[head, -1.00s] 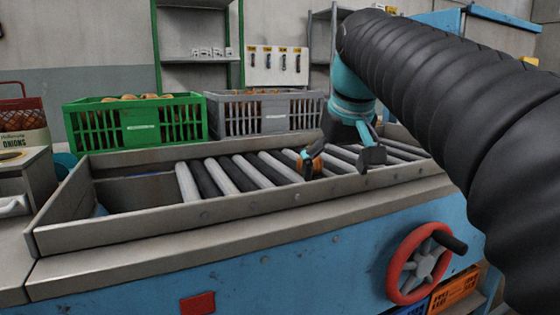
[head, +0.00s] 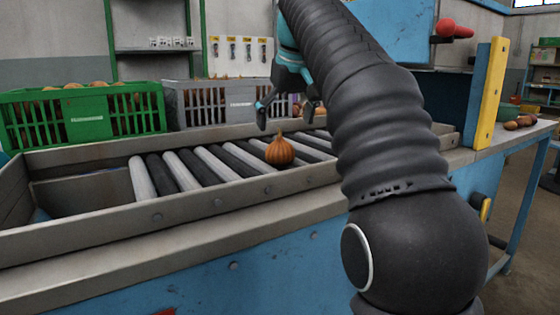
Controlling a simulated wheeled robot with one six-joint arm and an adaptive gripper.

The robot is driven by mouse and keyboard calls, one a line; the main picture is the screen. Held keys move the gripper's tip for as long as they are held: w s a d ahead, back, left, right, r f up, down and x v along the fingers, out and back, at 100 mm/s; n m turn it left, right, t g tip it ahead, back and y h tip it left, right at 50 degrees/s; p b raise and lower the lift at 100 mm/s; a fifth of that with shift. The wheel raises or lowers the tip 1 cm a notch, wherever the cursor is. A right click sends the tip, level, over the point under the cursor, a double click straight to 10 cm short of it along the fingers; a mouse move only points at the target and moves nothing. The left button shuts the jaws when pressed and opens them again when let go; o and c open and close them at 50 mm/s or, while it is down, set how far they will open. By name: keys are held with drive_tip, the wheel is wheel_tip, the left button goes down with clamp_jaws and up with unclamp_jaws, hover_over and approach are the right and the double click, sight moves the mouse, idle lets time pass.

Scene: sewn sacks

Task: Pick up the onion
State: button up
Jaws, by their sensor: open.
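The onion (head: 280,152) is round and orange-brown with a pointed top. It sits upright on the grey and black rollers (head: 212,162), close to the near wall of the trough. My gripper (head: 284,112) is open and empty, above and behind the onion in the picture. Its left finger shows clearly, apart from the onion. The other finger is partly hidden by or blends with things behind it.
A green crate (head: 120,112) of onions and a grey crate (head: 205,110) stand behind the roller trough (head: 100,221). A yellow post (head: 488,95) rises at the right end. Several onions lie on the right-hand table (head: 525,130). The left rollers are clear.

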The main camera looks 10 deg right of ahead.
sight(281, 141)
drive_tip(key=b+x, duration=0.2)
drive_tip(key=x, duration=0.6)
drive_tip(key=shift+a+b, duration=0.1)
drive_tip(key=shift+b, duration=0.3)
drive_tip(key=c, duration=1.3)
